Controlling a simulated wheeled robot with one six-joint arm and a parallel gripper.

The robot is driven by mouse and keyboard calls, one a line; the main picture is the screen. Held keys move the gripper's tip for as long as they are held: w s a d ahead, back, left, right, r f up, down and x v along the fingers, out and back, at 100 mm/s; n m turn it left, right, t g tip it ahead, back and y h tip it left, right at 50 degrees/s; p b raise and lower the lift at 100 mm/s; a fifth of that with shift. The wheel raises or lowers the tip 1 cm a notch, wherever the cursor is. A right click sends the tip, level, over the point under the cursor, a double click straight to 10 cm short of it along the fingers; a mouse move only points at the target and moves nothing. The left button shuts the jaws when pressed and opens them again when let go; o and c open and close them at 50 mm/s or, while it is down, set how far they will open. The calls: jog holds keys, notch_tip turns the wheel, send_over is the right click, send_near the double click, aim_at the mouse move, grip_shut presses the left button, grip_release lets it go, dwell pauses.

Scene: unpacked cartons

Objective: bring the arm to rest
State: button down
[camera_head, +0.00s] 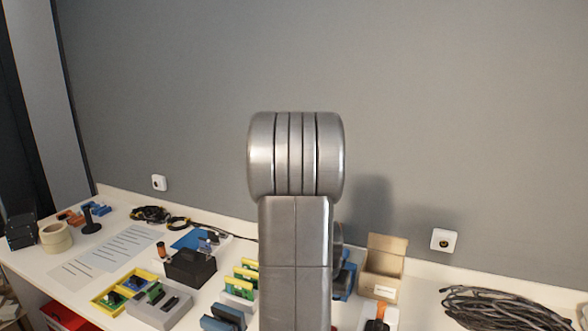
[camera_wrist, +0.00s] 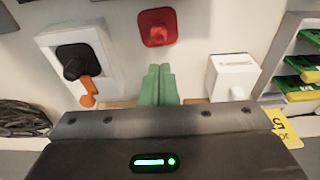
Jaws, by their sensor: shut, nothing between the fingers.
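My arm rises in the middle of the head view as thick silver links and covers part of the table and wall behind it. My gripper is not visible in the head view. In the wrist view my gripper (camera_wrist: 159,70) shows as two green fingers pressed together, with nothing between them. The fingers lie between a white block (camera_wrist: 232,76) on the right and a pale box with a black and orange part (camera_wrist: 78,62) on the left. A red piece (camera_wrist: 157,27) lies beyond the fingertips.
The white table (camera_head: 225,287) runs along a grey wall. It holds a yellow tray (camera_head: 107,302), a black box (camera_head: 190,268), an open cardboard carton (camera_head: 383,265) and a cable coil (camera_head: 505,309). Printed sheets (camera_head: 125,246) lie at left. Free space above the table surrounds the arm's upper links.

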jog(key=f, duration=0.4)
jog(key=w+f, duration=0.1)
jog(key=f, duration=0.2)
jog(key=shift+w+d, duration=0.1)
jog(key=shift+d, duration=0.15)
